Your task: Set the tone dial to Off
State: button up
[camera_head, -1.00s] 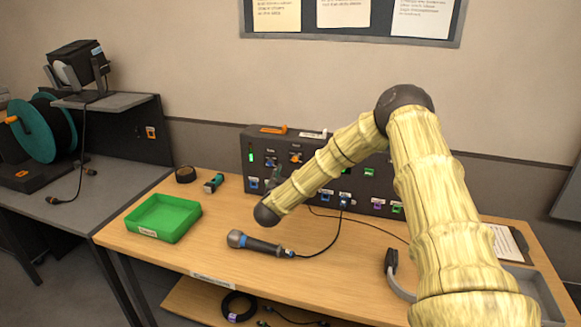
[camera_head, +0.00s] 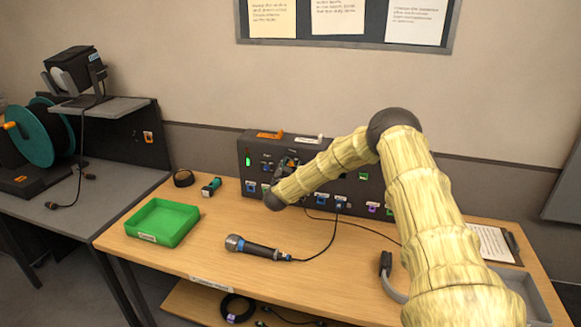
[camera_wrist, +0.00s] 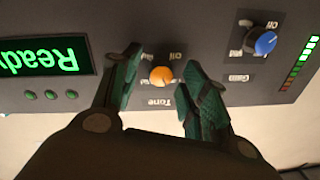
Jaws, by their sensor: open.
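The orange tone dial (camera_wrist: 161,77) is on the dark panel, with the word Tone beside it. The picture is upside down there, and an Off label shows just above the dial. I cannot tell where its pointer points. My gripper (camera_wrist: 161,60) is open, with one finger on each side of the dial; whether either finger touches it is unclear. In the head view the gripper (camera_head: 284,172) is at the panel's front, and an orange patch of the dial (camera_head: 292,162) shows just above it.
A blue Gain dial (camera_wrist: 261,42) is close by, beyond the right finger in the wrist view. A lit green display (camera_wrist: 42,56) is on the other side. On the table are a microphone (camera_head: 254,247), its cable, a green tray (camera_head: 162,221) and a headset (camera_head: 388,270).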

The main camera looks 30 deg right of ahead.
grip_shut()
jog(key=shift+a+n, duration=0.1)
jog(key=shift+n, duration=0.2)
jog(key=n, duration=0.4)
jog(key=shift+r+g, duration=0.15)
jog(key=shift+g, duration=0.15)
jog(key=n, duration=0.5)
jog(key=n+g+b, duration=0.1)
jog(key=n, duration=0.4)
jog(key=shift+w+a+n+b, duration=0.1)
jog(key=shift+n+b, duration=0.2)
jog(key=n+b, duration=0.1)
jog(key=n, duration=0.3)
jog(key=shift+n, duration=0.3)
jog(key=shift+h, duration=0.3)
